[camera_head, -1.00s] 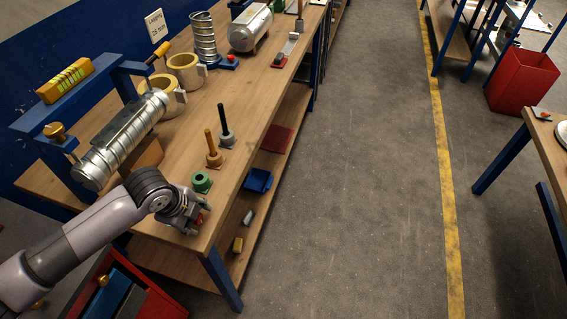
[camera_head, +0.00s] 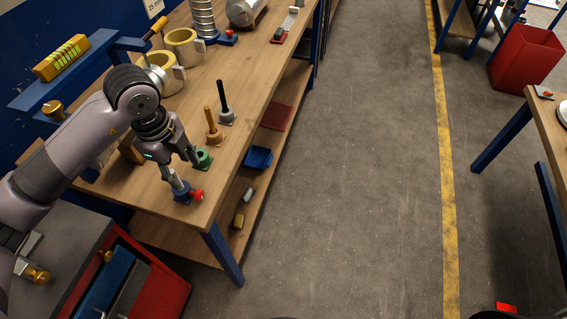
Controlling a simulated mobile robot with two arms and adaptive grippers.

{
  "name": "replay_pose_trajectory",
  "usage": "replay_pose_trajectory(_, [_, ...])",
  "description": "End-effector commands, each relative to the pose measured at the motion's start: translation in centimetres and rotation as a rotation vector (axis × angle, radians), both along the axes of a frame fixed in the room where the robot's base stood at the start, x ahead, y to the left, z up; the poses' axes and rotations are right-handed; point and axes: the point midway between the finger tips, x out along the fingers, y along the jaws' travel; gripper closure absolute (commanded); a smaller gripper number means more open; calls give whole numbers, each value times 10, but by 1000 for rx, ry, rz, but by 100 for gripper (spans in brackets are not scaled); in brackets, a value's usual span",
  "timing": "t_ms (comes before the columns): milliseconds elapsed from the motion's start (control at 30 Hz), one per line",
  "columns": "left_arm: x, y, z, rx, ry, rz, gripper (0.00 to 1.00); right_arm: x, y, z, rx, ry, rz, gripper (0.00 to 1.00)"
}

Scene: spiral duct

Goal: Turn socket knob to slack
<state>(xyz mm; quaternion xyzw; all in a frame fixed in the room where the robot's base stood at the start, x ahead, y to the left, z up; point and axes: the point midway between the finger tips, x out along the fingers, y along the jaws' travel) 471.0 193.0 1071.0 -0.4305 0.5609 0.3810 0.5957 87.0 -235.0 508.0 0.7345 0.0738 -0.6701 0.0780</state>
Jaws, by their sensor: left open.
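A red knob (camera_head: 198,196) sits on the right side of a small blue socket (camera_head: 182,199) near the front end of the workbench. My left gripper (camera_head: 184,174) comes down from the left, open, with its fingers spread. One finger reaches down to the blue socket, just left of the red knob; I cannot tell if it touches. The other finger is close to a green socket (camera_head: 203,158) behind. The gripper hides part of the blue socket. My right gripper is not in view.
An orange-brown peg (camera_head: 210,120) and a black peg (camera_head: 223,98) stand on the workbench (camera_head: 217,67) behind. Two yellowish rings (camera_head: 183,46) stand farther back. A red drawer cabinet (camera_head: 165,290) is below left. The aisle floor (camera_head: 345,180) is clear.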

Motion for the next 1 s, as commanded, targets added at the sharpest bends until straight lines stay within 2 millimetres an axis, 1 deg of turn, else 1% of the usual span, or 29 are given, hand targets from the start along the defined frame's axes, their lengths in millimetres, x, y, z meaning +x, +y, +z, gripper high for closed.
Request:
replay_pose_trajectory(33, [0, 0, 9, -1, -6, -2, 54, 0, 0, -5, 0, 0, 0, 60])
replay_pose_trajectory(233, [-3, 1, 50, -2, -8, -3, 54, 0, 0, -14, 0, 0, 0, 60])
replay_pose_trajectory(333, [-10, -19, 43, -74, 9, -64, 54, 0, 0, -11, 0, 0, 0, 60])
replay_pose_trajectory(600, [-24, -71, 38, -286, 12, -219, 54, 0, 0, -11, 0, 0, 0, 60])
replay_pose_trajectory(833, [-39, -114, 42, -480, 3, -331, 54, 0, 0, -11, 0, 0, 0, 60])
replay_pose_trajectory(1000, [-51, -146, 51, -639, -17, -402, 54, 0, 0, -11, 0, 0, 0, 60])
